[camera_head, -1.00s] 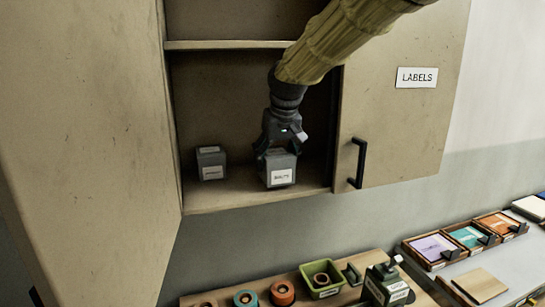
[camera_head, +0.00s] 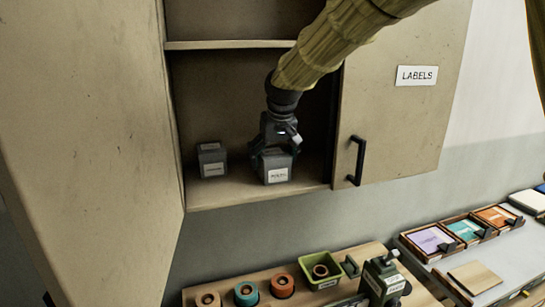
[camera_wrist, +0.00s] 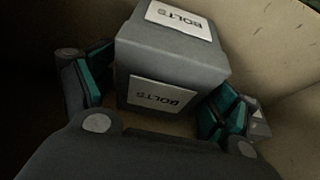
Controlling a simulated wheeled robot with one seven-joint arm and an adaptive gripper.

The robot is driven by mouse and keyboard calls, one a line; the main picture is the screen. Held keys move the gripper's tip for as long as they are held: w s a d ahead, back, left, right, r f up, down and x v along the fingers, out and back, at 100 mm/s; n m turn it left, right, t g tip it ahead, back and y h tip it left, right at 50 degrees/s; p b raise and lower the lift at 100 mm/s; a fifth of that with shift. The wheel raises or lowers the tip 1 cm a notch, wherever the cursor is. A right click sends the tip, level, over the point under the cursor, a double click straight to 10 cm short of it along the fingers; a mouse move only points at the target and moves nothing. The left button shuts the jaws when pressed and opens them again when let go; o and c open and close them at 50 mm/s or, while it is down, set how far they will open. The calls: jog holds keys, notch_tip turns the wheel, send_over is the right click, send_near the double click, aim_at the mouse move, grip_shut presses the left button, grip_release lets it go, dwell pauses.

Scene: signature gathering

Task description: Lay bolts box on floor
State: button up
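The bolts box (camera_head: 278,166) is a small dark grey box with white labels. It stands upright on the bottom shelf of the wall cabinet, near the front edge. In the wrist view the bolts box (camera_wrist: 170,60) shows two faces labelled BOLTS. My gripper (camera_head: 276,150) is above it, pointing down, with one finger on each side. In the wrist view my gripper's (camera_wrist: 160,95) teal pads flank the box, with a narrow gap at the left pad; contact at the right pad is unclear. The box's far sides are hidden.
Another grey labelled box (camera_head: 211,159) stands to the left on the same shelf. An open cabinet door (camera_head: 85,150) is at left; the LABELS door (camera_head: 405,110) is at right. Below is a workbench (camera_head: 225,300) with rings, a green bin (camera_head: 322,270) and trays. No floor is clearly visible.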

jog(key=shift+r, duration=0.1)
dwell(0.3)
jog(key=shift+s+r+b, duration=0.2)
jog(key=shift+r+b, duration=0.2)
jog(key=shift+b, duration=0.45)
jog(key=s+d+b, duration=0.4)
jog(key=s+b, duration=0.2)
jog(key=s, duration=0.5)
jog(key=shift+s+r, duration=0.2)
jog(key=shift+s, duration=0.05)
